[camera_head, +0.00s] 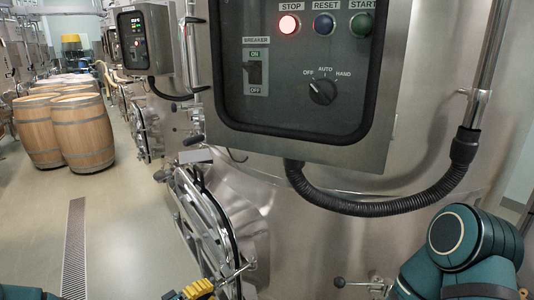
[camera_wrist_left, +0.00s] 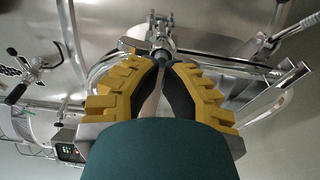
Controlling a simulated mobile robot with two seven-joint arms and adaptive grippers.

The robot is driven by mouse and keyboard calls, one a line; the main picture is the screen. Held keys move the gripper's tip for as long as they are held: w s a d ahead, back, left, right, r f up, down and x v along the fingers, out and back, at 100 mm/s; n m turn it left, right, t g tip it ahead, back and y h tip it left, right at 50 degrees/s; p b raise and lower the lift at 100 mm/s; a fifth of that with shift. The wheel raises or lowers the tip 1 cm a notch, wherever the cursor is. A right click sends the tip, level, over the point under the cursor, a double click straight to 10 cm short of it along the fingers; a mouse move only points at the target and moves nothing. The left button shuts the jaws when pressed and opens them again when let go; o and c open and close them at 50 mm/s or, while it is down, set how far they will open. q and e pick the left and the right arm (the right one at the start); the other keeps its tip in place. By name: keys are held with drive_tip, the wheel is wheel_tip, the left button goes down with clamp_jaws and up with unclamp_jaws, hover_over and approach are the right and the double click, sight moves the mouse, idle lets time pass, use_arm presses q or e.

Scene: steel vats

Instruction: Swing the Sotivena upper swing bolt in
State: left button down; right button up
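The round steel door (camera_head: 203,225) of the nearest vat stands at lower centre left in the head view, seen at a steep angle. A thin metal swing bolt (camera_head: 236,271) lies beside its rim, and its knobbed end (camera_wrist_left: 161,52) shows at the fingertips in the left wrist view. My left gripper (camera_head: 198,288), with yellow ribbed fingers, is at the bottom edge. In the left wrist view (camera_wrist_left: 163,66) its fingertips close in on both sides of that knob and appear shut on it. The fingers hide part of the bolt. My right gripper is out of view.
A control box (camera_head: 300,80) hangs above the door, with a black hose (camera_head: 385,205) below it. A black-knobbed lever (camera_head: 342,283) sticks out lower right of the door. Barrels (camera_head: 82,130) stand far left. The floor (camera_head: 120,215) left of the door is clear, with a drain grate (camera_head: 74,245).

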use_arm(q)
drive_tip(key=p+v, duration=0.1)
drive_tip(key=v, duration=0.7)
drive_tip(key=shift+s+a, duration=0.25)
drive_tip(key=shift+s, duration=0.05)
